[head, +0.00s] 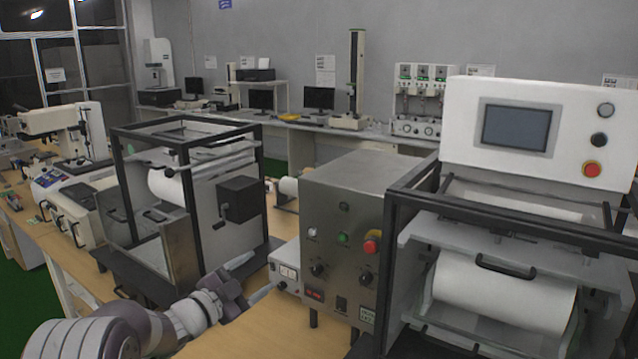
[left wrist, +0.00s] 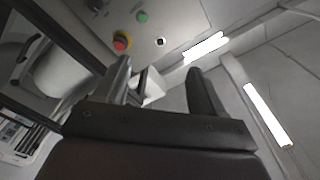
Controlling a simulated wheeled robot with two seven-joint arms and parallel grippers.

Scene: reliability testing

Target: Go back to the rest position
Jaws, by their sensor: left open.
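My left arm comes in from the bottom left of the head view, with the left gripper (head: 262,279) over the wooden bench in front of the control box (head: 330,215). In the left wrist view, the two fingers of the left gripper (left wrist: 160,80) stand apart with nothing held between them. The grey control box, with green and red buttons, also shows at the top of the left wrist view (left wrist: 178,20). The small white unit (head: 284,268) is close beside the gripper's fingers; I cannot tell whether they touch. My right gripper is not in view.
A black-framed machine with a white roller (head: 172,183) stands left of the control box. Another framed machine with a screen (head: 515,128) stands at the right. A microscope-like instrument (head: 70,125) is at the far left. The bench front (head: 235,335) has bare space.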

